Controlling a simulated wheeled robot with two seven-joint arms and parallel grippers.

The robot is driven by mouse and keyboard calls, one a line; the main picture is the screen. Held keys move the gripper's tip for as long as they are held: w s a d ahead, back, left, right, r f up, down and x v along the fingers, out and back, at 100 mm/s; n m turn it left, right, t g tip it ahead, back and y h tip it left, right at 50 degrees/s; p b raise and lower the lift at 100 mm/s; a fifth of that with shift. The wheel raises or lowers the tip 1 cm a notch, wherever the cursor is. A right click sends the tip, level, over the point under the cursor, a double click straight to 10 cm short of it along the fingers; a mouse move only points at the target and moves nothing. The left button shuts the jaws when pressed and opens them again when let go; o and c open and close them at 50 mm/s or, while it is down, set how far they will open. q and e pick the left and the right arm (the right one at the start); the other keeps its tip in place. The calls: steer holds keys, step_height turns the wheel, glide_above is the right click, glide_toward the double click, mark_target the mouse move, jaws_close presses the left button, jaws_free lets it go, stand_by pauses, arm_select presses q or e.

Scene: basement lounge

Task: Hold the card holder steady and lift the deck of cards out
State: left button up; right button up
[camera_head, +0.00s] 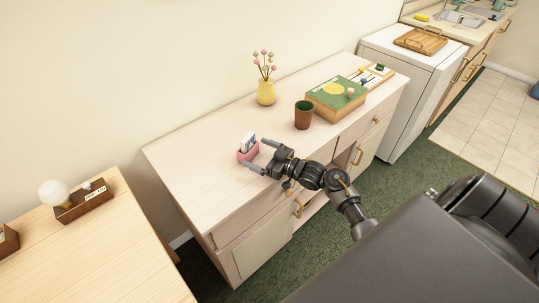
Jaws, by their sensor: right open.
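The card holder (243,157) is a small pink open-topped box standing on the light wooden cabinet top. The deck of cards (248,141) shows as a white and dark block standing up out of the holder. My right gripper (256,153) is open at the right side of the holder, one finger passing behind it and one in front. I cannot tell whether either finger touches the holder or the cards. My left gripper is not in view.
A brown cup (303,115), a green-topped game box (337,97) and a yellow vase (266,93) stand farther right on the cabinet (195,160). The cabinet top left of the holder is clear. A wooden table (95,255) with a lamp stands at lower left.

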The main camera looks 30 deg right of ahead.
steer(key=shift+w+a, duration=0.15)
steer(key=shift+w, duration=0.15)
steer(key=shift+c, duration=0.4)
steer(key=c, duration=1)
